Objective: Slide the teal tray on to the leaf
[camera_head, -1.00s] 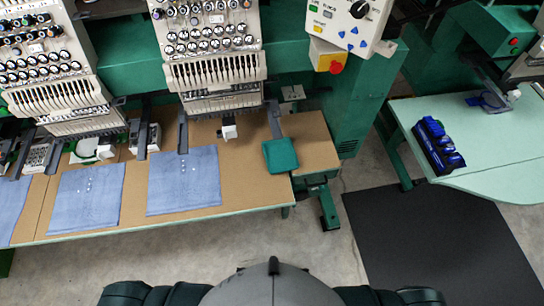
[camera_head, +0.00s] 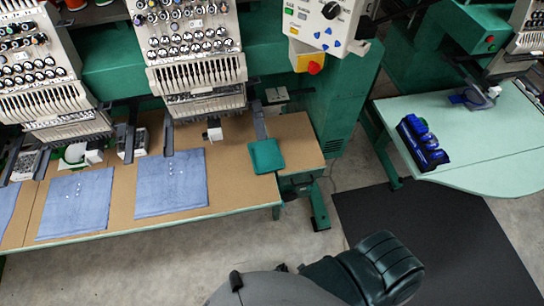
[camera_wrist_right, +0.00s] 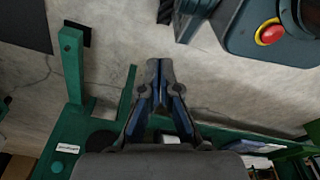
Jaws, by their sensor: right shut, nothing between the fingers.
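A flat teal tray (camera_head: 266,156) lies at the right end of the brown worktable (camera_head: 225,180) in the head view, under a grey machine arm. A narrow brown board with a green frame, which looks like the leaf (camera_head: 305,146), is just to the right of the tray. My right gripper (camera_wrist_right: 159,66) shows in the right wrist view with its fingers together and empty, above pale concrete floor. It is out of the head view, where only part of my right arm shows. My left gripper is in neither view.
Embroidery heads (camera_head: 190,45) stand over the table with blue cloths (camera_head: 171,183) below. A control box with a red button (camera_head: 314,68) hangs behind the leaf. At right, a pale green table (camera_head: 465,130) holds a blue rack (camera_head: 421,143). A black mat (camera_head: 430,240) covers floor.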

